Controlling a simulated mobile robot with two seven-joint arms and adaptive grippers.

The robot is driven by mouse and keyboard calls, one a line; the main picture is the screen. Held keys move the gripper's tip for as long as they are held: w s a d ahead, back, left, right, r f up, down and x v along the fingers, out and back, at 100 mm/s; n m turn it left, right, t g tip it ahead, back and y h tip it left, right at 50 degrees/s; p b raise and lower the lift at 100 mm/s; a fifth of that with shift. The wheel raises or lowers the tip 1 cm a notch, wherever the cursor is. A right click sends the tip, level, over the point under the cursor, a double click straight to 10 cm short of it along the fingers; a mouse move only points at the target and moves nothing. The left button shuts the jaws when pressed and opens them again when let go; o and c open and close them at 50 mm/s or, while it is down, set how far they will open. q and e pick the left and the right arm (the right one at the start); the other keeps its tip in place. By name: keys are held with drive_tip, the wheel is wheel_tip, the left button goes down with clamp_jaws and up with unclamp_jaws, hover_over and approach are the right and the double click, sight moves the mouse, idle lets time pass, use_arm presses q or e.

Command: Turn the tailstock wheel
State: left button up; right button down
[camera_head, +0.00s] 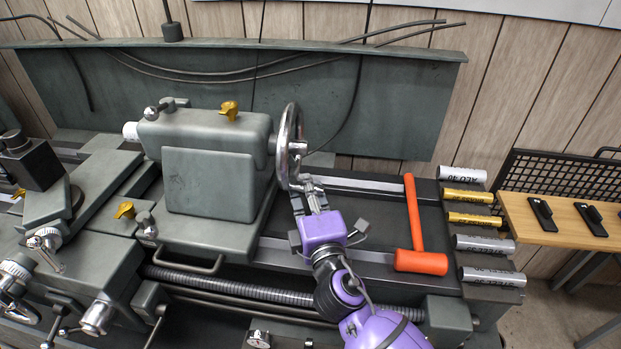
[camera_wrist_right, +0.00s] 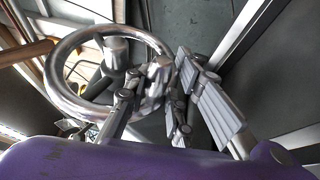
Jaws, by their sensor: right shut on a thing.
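The tailstock (camera_head: 205,155) is a grey housing on the lathe bed. Its wheel (camera_head: 289,145) is a shiny metal ring on the right end, seen nearly edge-on in the head view. In the right wrist view the wheel (camera_wrist_right: 62,75) shows as a ring with a hub and spokes. My right gripper (camera_head: 305,188) is at the wheel's lower rim. In the right wrist view my right gripper (camera_wrist_right: 155,95) is shut on the wheel at the ring's right side. Its fingers partly hide the rim there. My left gripper is not in view.
An orange mallet (camera_head: 417,225) lies on the bed right of my right arm. Several labelled metal cylinders (camera_head: 465,197) line the bed's right end. A wooden table (camera_head: 570,222) with black items stands at the far right. A grey splash panel (camera_head: 410,110) stands behind the tailstock.

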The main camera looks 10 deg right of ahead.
wheel_tip(320, 180, up, 2)
drive_tip(key=shift+a+r+p, duration=0.1)
drive_tip(key=shift+r+p, duration=0.1)
drive_tip(key=shift+p, duration=0.35)
drive_tip(key=shift+s+f, duration=0.1)
drive_tip(key=shift+f, duration=0.2)
drive_tip(key=c, duration=1.7)
unclamp_jaws()
drive_tip(key=shift+s, duration=0.1)
drive_tip(key=shift+f, duration=0.3)
drive_tip(key=s, duration=1.2)
drive_tip(key=shift+f, duration=0.35)
